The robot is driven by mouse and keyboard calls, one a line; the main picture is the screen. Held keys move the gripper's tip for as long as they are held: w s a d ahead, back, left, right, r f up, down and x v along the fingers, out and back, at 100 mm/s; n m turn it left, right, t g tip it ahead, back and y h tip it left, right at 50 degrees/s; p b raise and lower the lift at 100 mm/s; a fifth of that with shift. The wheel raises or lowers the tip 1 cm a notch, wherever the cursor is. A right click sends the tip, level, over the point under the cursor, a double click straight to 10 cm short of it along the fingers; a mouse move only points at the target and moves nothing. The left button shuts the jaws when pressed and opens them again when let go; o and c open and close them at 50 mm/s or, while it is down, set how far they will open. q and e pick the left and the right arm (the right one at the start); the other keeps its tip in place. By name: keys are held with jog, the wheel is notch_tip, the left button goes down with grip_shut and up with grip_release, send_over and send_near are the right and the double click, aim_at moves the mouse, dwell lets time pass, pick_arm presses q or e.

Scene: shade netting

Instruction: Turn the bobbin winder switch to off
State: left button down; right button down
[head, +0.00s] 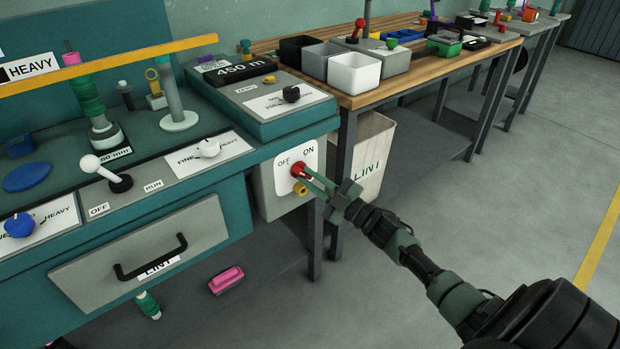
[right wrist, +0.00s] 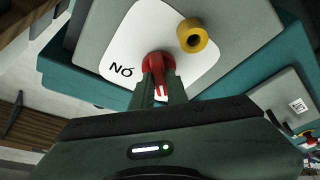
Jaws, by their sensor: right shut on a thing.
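A red switch knob (head: 298,169) sits on a white plate (head: 283,160) marked OFF on the left and ON on the right, on the grey box at the end of the teal machine. My right gripper (head: 308,178) is shut on this knob. In the right wrist view the red knob (right wrist: 157,64) shows between the fingertips, with a white mark on its near part. The ON lettering shows upside down beside it; OFF does not show there. Which label the knob points to I cannot tell. My left gripper is not in view.
A yellow round part (head: 300,188) sits just below the knob, close to my fingers. A white lever (head: 92,164) stands by OFF and RUN labels on the machine top. A lint bin (head: 366,150) and table legs are behind my gripper. The floor at right is clear.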

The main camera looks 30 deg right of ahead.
jog(key=c, duration=1.4)
grip_release()
jog(key=v, duration=0.7)
jog(key=shift+s+p, duration=0.35)
jog(key=shift+p, duration=0.05)
jog(key=shift+d+f, duration=0.15)
jog(key=shift+f, duration=0.05)
